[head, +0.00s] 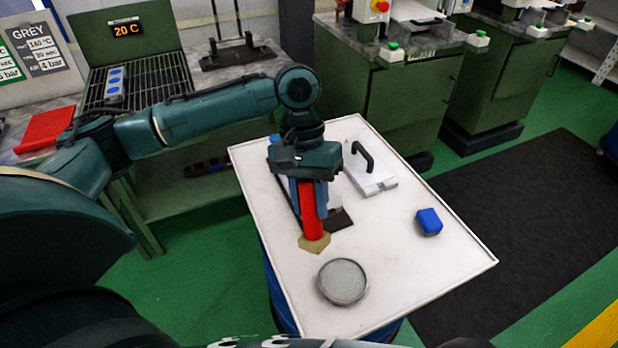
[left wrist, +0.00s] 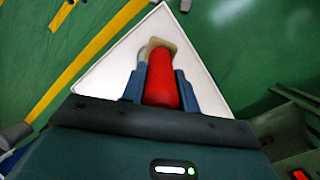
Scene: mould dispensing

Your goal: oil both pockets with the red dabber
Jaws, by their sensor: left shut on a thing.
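My left gripper (head: 312,205) is shut on the red dabber (head: 313,222) and holds it upright, tan pad down. In the left wrist view the red dabber (left wrist: 161,80) sits between the blue fingers, with its tan pad (left wrist: 162,43) at the far end. The pad (head: 314,244) is over the white tabletop, by the near edge of a dark flat plate (head: 341,219). I cannot tell whether it touches anything. My left gripper and the dabber hide most of that plate, and I see no pockets. A silver plate with a black handle (head: 362,157) lies just behind to the right.
A round dish with a grey surface (head: 343,281) stands near the front of the white table (head: 400,275). The table's right front is clear. Green press cabinets (head: 395,105) stand behind it.

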